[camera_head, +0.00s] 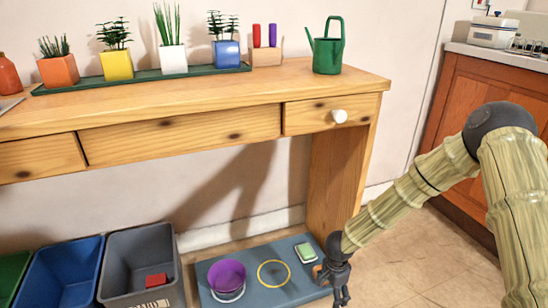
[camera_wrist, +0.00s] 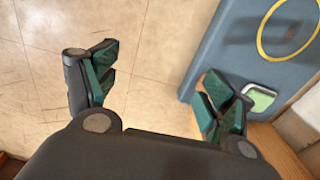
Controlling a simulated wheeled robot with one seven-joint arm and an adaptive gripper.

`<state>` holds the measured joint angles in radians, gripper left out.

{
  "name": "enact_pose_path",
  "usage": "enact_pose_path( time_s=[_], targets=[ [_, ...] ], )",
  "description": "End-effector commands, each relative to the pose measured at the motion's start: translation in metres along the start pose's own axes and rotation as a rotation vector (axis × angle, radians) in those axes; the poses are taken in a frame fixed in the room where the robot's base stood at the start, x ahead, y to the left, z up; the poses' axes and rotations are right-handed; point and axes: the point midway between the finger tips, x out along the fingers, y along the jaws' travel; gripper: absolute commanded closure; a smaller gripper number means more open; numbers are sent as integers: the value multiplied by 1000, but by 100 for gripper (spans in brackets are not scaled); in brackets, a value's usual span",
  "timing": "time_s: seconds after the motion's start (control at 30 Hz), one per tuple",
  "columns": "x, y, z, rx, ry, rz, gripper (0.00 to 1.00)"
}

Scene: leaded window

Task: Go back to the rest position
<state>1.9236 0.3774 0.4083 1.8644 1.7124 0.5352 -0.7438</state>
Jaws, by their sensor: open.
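My gripper (camera_head: 336,290) hangs low, pointing down, at the right edge of a blue mat (camera_head: 207,285) on the floor, by the foot of the wooden table's right leg. In the wrist view my gripper (camera_wrist: 158,72) is open, with nothing between its fingers but tiled floor behind. Its right finger overlaps the mat's edge and some wood in that view. Whether it touches either cannot be told. My arm reaches in from the right.
On the mat are a purple bucket (camera_head: 227,277), a yellow ring (camera_head: 273,273) and a small green-and-white item (camera_head: 305,252). A grey bin (camera_head: 140,252) holding a red block (camera_head: 156,280) stands left. The table (camera_head: 200,103) carries potted plants and a green watering can (camera_head: 328,52). Floor at right is clear.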

Motion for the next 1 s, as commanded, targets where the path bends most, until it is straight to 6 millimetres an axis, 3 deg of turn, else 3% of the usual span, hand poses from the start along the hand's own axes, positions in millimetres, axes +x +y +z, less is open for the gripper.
enact_pose_path(
  time_s=[0.47,1.0],
  targets=[
    [28,62,4,-198,104,49,17],
    [56,202,28,-717,202,66,17]
  ],
)
